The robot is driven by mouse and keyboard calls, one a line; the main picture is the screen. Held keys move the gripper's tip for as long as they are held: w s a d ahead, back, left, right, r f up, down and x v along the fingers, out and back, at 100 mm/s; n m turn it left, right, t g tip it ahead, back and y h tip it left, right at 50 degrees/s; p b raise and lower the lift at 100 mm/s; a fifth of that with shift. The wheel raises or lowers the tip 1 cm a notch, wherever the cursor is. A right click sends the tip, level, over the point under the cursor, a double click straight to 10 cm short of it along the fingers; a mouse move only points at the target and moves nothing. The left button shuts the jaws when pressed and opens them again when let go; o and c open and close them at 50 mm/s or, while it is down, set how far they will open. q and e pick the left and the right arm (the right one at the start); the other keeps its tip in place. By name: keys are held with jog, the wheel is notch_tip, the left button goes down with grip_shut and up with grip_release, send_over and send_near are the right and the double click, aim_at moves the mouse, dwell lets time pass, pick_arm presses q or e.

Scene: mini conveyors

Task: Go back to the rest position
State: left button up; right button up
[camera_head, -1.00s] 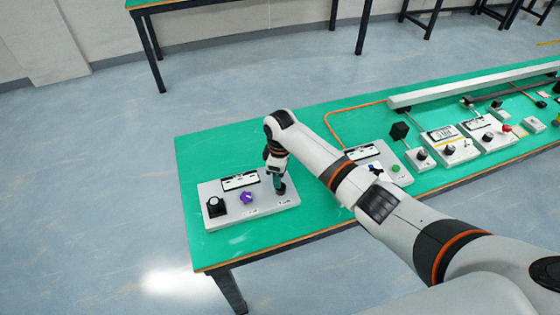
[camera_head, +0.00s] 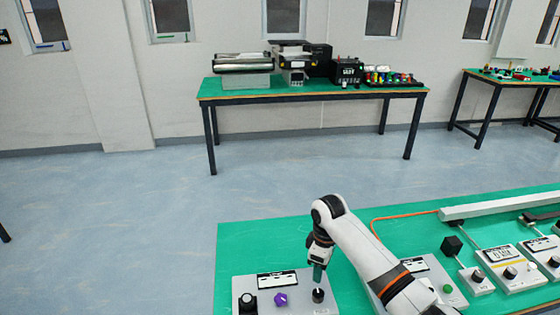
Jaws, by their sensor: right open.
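My right arm reaches in from the lower right over the near green table (camera_head: 262,238). My right gripper (camera_head: 318,278) points down just above the black knob (camera_head: 318,295) on the right of a grey control box (camera_head: 240,285). The jaws are small in the picture, and I cannot tell whether they touch the knob. The box also has a purple knob (camera_head: 281,299) in its middle and a black knob (camera_head: 248,302) at its left. My left gripper is not in view.
More control boxes stand to the right, one with a green button (camera_head: 447,289). A white conveyor rail (camera_head: 500,205) and an orange cable (camera_head: 405,215) lie at the table's back. A far table (camera_head: 220,96) carries machines. Open floor (camera_head: 120,210) lies to the left.

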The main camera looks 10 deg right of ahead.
jog(key=s+a+f+m+y, duration=0.1)
jog(key=s+f, duration=0.2)
jog(key=s, duration=0.3)
jog(key=s+a+f+m+t, duration=0.1)
jog(key=s+a+f, duration=0.1)
jog(key=s, duration=0.3)
jog(key=s+a+f+m+y, duration=0.1)
jog(key=s+f, duration=0.2)
jog(key=s, duration=0.3)
jog(key=s+d+r+m+t+h, duration=0.1)
jog(key=s+d+r+m, duration=0.25)
jog(key=s, duration=0.45)
jog(key=s+d+r+m+t+h, duration=0.1)
jog(key=s+d+r+m+t, duration=0.2)
jog(key=s, duration=0.6)
notch_tip(320, 180, down, 27)
jog(key=g, duration=0.3)
jog(key=s+d+f, duration=0.2)
jog(key=s+f, duration=0.6)
jog(key=s+d+f+g, duration=0.1)
jog(key=s+d+f, duration=0.1)
jog(key=s+f, duration=0.6)
jog(key=shift+s, duration=0.55)
